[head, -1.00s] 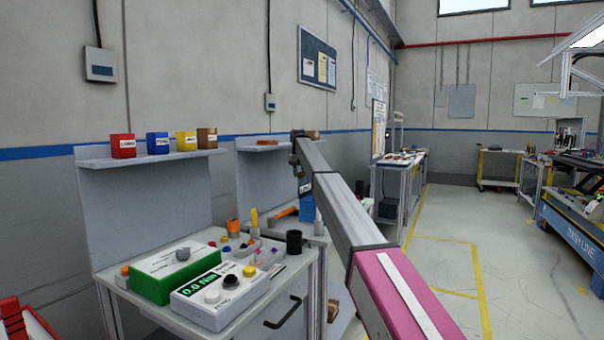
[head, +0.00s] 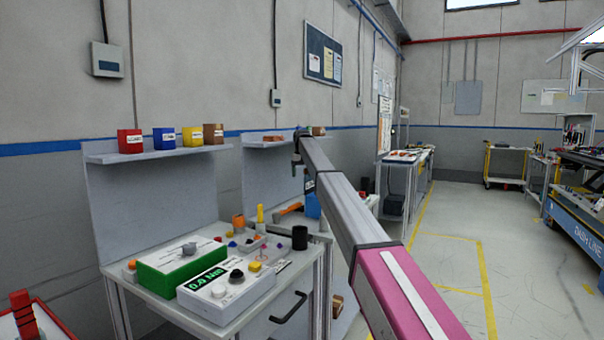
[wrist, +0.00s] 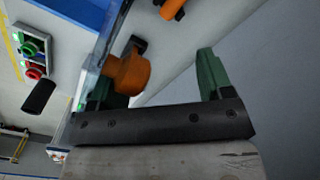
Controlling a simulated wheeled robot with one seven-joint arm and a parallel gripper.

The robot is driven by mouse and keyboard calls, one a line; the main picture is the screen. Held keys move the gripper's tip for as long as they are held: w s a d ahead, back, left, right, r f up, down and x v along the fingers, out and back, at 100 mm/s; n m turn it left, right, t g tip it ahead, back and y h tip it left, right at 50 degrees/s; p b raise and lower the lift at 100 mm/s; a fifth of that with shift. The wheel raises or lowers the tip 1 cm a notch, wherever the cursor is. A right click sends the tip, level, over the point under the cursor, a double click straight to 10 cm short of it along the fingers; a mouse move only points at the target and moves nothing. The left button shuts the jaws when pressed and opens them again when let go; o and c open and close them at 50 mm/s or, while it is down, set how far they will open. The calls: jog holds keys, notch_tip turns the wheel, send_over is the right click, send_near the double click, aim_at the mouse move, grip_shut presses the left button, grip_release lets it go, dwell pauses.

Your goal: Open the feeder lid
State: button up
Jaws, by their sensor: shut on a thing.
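My gripper (wrist: 163,75) shows in the wrist view with two dark green fingers spread wide. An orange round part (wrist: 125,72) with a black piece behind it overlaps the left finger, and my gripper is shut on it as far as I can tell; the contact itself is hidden. The right finger stands in front of a plain grey surface. In the head view my gripper (head: 297,170) hangs at the far end of my arm, small and dark, above the second bench. A blue box (head: 312,206) is partly hidden behind my arm. I cannot make out the feeder lid for certain.
Colored bins stand on the shelf (head: 160,153). A red container (head: 30,318) is at the lower left. Floor to the right is clear.

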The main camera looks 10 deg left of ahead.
jog(key=shift+s+a+f, duration=0.15)
jog(key=shift+s+f, duration=0.2)
notch_tip(320, 180, up, 9)
jog(key=shift+w, duration=0.3)
dwell(0.4)
